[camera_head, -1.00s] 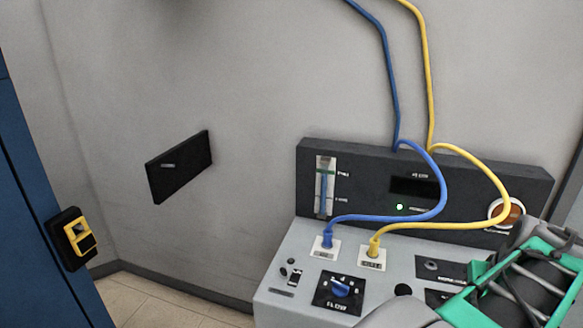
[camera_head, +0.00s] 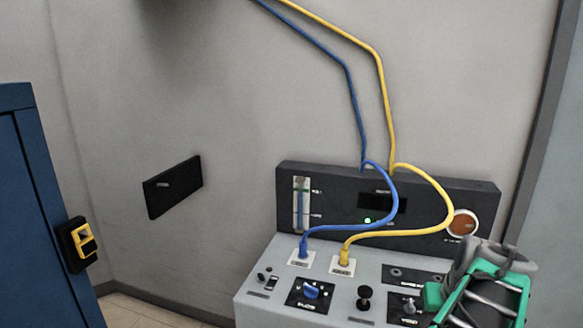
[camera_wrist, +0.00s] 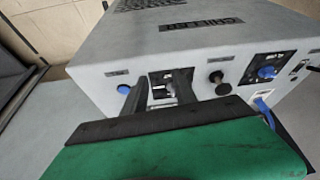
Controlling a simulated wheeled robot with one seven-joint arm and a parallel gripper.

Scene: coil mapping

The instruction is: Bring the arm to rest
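My gripper (camera_wrist: 162,84) shows in the wrist view as two dark fingers with a clear gap between them, above the green body. Nothing is held between the fingers. Behind them is the grey control box, with a small switch panel seen through the gap; I cannot tell whether the fingers touch it. In the head view, a green and grey part of my arm (camera_head: 482,290) is over the right front of the control box (camera_head: 265,290). The fingertips are hidden there.
The box carries a blue flow knob (camera_head: 311,291) and a black knob (camera_head: 365,297). Blue (camera_head: 397,205) and yellow (camera_head: 448,205) hoses plug into its top and run up the wall. A blue cabinet (camera_head: 35,220) stands at left, with open floor between.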

